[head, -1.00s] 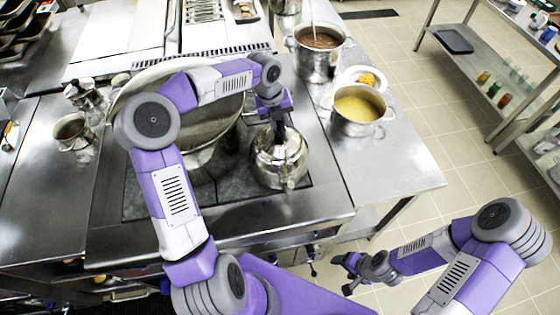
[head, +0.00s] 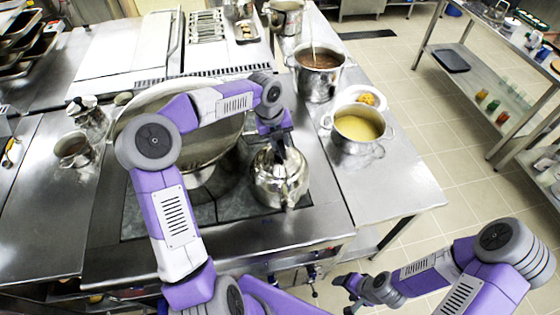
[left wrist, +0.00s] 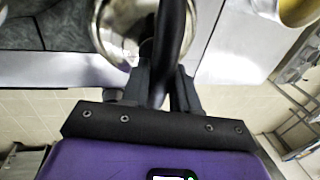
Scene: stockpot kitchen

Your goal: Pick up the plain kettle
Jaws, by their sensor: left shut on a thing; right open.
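The plain kettle (head: 280,182) is a shiny round metal kettle at the right side of the dark cooktop, beside a large pot. My left gripper (head: 275,143) is above the kettle and shut on its dark handle. The left wrist view shows the handle (left wrist: 170,40) between the fingers of the left gripper (left wrist: 164,75), with the kettle's shiny body (left wrist: 122,30) beyond. I cannot tell whether the kettle's base touches the cooktop. My right gripper (head: 350,288) is open and empty, low over the floor at the front right.
A large metal pot (head: 200,165) stands just left of the kettle, partly hidden by my left arm. A pot of yellow soup (head: 352,148) and a pot of brown food (head: 318,85) stand to the right and behind. The steel counter (head: 395,190) right of the cooktop has free room.

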